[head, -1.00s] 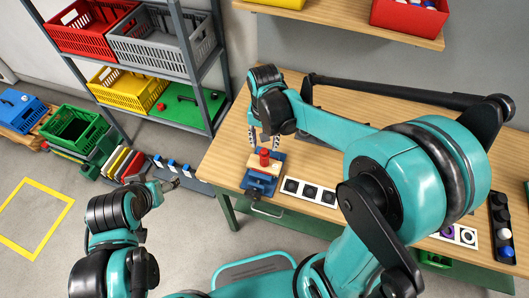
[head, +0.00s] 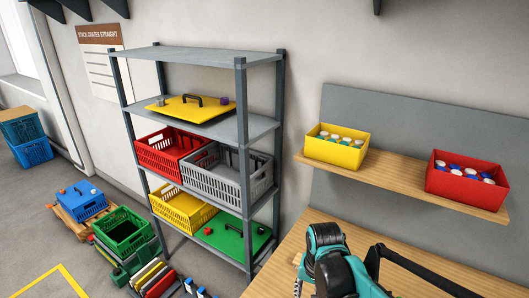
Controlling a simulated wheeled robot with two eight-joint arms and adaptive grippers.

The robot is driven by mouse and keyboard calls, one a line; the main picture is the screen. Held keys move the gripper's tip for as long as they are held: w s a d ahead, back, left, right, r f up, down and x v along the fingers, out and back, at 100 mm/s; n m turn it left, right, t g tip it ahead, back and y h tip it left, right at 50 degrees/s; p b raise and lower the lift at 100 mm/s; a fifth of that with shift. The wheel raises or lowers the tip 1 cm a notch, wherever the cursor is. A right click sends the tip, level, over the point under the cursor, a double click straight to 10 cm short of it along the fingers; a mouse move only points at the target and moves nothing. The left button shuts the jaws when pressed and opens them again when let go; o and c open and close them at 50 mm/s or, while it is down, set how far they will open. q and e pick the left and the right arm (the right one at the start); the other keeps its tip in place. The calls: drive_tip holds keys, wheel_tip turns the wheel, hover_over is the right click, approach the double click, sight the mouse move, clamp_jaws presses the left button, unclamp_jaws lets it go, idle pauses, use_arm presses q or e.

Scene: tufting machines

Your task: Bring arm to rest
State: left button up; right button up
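My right arm (head: 335,262) shows at the bottom of the head view, over the wooden workbench (head: 292,240). Only a small part of my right gripper (head: 298,286) shows at the lower edge, left of the wrist. Its fingertips are cut off by the frame, so I cannot tell whether it is open or shut. My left arm and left gripper are out of view.
A grey shelf rack (head: 240,130) holds a red crate (head: 165,160), a grey crate (head: 215,185), a yellow crate (head: 172,212) and lids. A yellow bin (head: 318,152) and red bin (head: 445,184) stand on a wall shelf (head: 400,180).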

use_arm(q)
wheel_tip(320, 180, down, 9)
drive_tip(key=b, duration=0.7)
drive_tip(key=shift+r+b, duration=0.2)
drive_tip(key=shift+b, duration=0.2)
use_arm(e)
drive_tip(key=s+d+f+n+t, duration=0.4)
drive_tip(key=s+t, duration=0.2)
drive_tip(key=s, duration=0.3)
drive_tip(key=shift+s+n, duration=0.25)
drive_tip(key=shift+n, duration=0.15)
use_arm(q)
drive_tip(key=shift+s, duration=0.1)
